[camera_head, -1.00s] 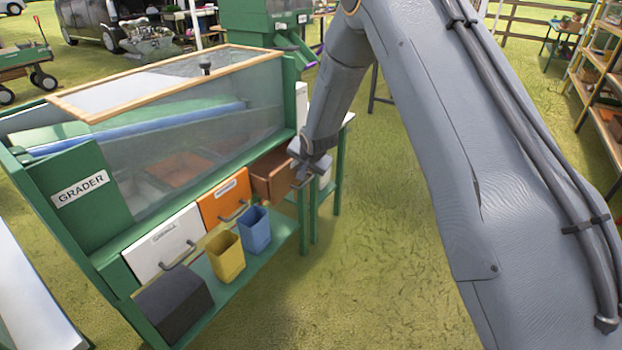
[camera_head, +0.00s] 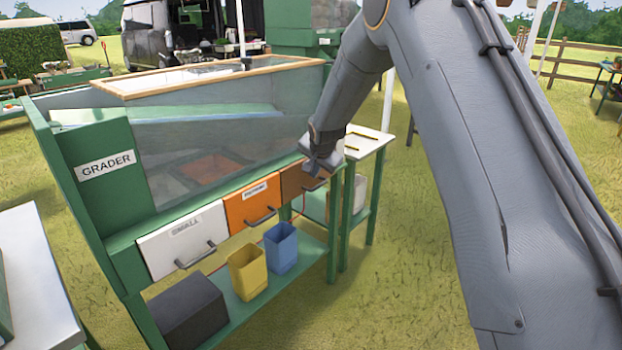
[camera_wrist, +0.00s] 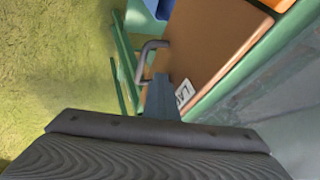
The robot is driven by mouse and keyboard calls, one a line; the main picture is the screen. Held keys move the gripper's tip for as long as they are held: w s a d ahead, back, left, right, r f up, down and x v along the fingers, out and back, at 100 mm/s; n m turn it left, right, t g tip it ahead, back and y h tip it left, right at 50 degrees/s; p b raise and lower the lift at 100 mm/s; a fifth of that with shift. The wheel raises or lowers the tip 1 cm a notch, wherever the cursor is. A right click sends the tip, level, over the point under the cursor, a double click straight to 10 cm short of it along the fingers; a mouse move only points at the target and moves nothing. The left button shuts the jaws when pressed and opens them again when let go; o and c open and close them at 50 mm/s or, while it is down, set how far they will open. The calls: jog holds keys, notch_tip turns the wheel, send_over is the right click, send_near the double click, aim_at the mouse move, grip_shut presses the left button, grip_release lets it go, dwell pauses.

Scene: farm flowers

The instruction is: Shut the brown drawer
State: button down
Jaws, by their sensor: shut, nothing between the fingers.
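The brown drawer (camera_head: 296,183) is at the right end of the green grader's drawer row. Its front looks level, or nearly level, with the orange drawer (camera_head: 250,205) beside it, and I see no open gap above it. In the wrist view the brown front (camera_wrist: 205,45) fills the upper middle, with a grey handle (camera_wrist: 146,58) and a partly hidden label (camera_wrist: 184,93). My gripper (camera_head: 320,172) is shut and empty, at the right part of the brown front. Its fingers (camera_wrist: 160,88) point at the front near the handle; whether they touch it I cannot tell.
A white drawer (camera_head: 183,240) is at the left of the row. A yellow bin (camera_head: 247,272), a blue bin (camera_head: 281,248) and a dark box (camera_head: 188,312) stand on the lower green shelf. A white-topped table (camera_head: 366,140) stands close at the right. Grass in front is clear.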

jog(key=shift+w+a+r, duration=0.15)
jog(key=shift+w+a, duration=0.05)
jog(key=shift+a, duration=0.05)
dwell(0.3)
jog(key=s+d+r+p, duration=0.2)
jog(key=s+d+r, duration=0.2)
jog(key=s+r, duration=0.4)
jog(key=s+d+n+g+p, duration=0.1)
jog(key=s+d+n+g, duration=0.1)
jog(key=s, duration=1.2)
jog(key=s+d+n+g+p, duration=0.2)
jog(key=s+d+n+g, duration=0.1)
jog(key=s, duration=1.1)
jog(key=s+d+n+g+p, duration=0.2)
jog(key=s+d, duration=0.1)
jog(key=s, duration=1.2)
jog(key=shift+d+r+h, duration=0.25)
jog(key=shift+d+h, duration=0.1)
jog(key=shift+h, duration=0.05)
jog(key=shift+s, duration=0.1)
